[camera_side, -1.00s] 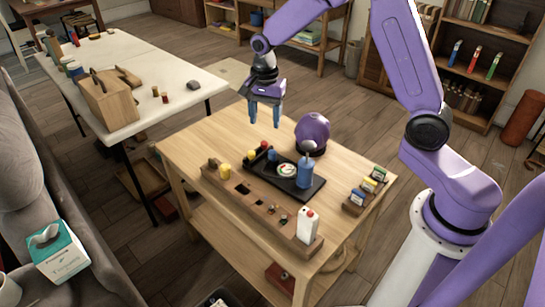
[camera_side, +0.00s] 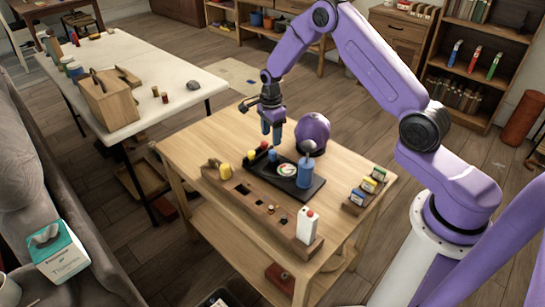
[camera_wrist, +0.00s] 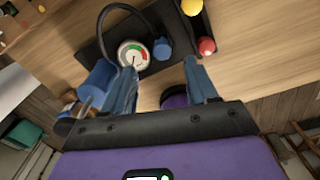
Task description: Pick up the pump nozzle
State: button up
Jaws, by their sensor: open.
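My gripper (camera_side: 272,138) is open and empty above the far left end of the black tray (camera_side: 313,190). In the wrist view its blue fingers (camera_wrist: 162,68) are apart. A small blue piece (camera_wrist: 160,47) shows ahead between the fingertips, beside a round gauge (camera_wrist: 133,55). The blue piece is also in the side view (camera_side: 272,156). A taller blue cylinder (camera_side: 304,172) with a grey top stands on the tray; in the wrist view it is partly behind the left finger. A black hose curves near the gauge. I cannot tell for sure which part is the pump nozzle.
A red knob (camera_side: 264,145) and a yellow one (camera_side: 251,155) sit near the blue piece. A purple round object (camera_side: 313,130) stands behind the tray. The table's far left is clear.

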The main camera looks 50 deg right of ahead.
aim_at(272, 151)
notch_tip(272, 151, down, 4)
jog(key=shift+d+f, duration=0.2)
jog(key=shift+f, duration=1.15)
jog(key=shift+d+f, duration=0.15)
jog(key=shift+f, duration=1.15)
jog(key=c, duration=1)
